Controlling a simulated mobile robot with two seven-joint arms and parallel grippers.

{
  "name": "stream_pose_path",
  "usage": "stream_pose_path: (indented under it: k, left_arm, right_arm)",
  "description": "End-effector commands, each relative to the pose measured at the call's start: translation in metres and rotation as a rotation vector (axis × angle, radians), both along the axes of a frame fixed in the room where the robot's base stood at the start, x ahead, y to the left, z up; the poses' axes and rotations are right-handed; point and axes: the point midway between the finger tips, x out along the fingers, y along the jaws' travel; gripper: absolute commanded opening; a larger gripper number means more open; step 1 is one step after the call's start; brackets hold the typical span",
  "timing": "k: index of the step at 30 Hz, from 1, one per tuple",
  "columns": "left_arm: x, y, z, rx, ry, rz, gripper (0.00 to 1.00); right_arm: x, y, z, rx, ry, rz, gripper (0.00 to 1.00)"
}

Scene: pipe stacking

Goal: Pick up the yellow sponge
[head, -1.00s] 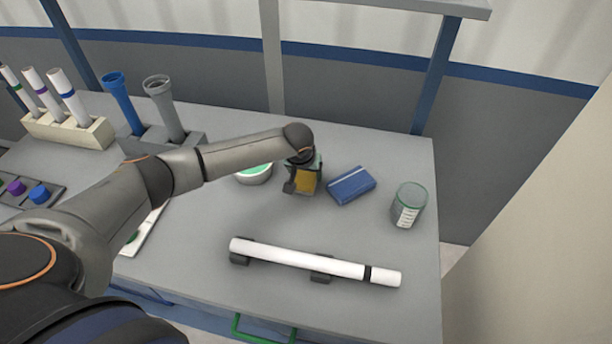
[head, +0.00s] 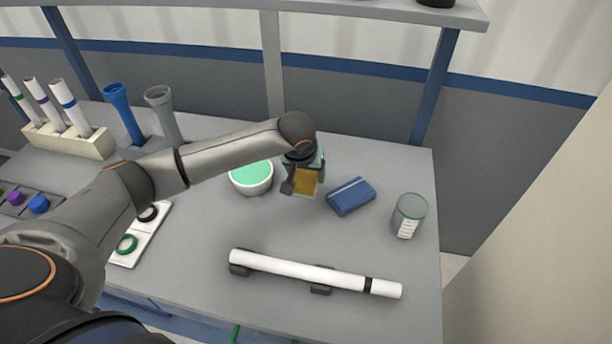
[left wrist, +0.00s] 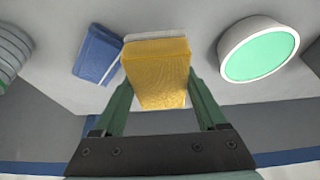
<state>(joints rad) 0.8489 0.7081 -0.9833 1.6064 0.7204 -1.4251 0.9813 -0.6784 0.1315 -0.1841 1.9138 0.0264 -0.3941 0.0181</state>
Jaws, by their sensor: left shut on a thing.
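The yellow sponge (head: 306,182) is a block with a pale layer on one face. It is between the fingers of my left gripper (head: 303,186), which is shut on it. In the left wrist view the sponge (left wrist: 158,75) fills the space between the two green fingers of the gripper (left wrist: 160,95). In the head view the sponge appears held above the bench top, though the exact gap is hard to tell. My right gripper is not in view.
A blue block (head: 351,196) lies just right of the sponge, and a bowl with green contents (head: 251,177) stands to its left. A clear jar (head: 409,215) is farther right. A white pipe (head: 315,273) rests on supports at the front. Bare bench lies between.

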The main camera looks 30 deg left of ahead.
Motion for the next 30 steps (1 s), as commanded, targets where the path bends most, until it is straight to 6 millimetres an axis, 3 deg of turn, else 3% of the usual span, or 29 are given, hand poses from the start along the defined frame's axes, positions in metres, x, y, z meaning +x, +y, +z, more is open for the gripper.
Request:
stream_pose_path:
  k: [3, 15, 21, 30]
  left_arm:
    - [-0.018, -0.01, 0.02, -0.002, 0.0, -0.004, 0.21]
    - [-0.074, -0.042, 0.048, -0.001, 0.0, -0.003, 0.21]
    - [-0.087, -0.05, 0.054, -0.002, 0.0, -0.001, 0.21]
    - [-0.09, -0.051, 0.056, -0.002, 0.001, 0.001, 0.21]
  right_arm:
    - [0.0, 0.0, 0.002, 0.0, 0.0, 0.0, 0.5]
    - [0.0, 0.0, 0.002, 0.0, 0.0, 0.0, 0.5]
    - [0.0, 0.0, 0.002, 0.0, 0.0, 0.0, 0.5]
    - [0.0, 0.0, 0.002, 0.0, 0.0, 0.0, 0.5]
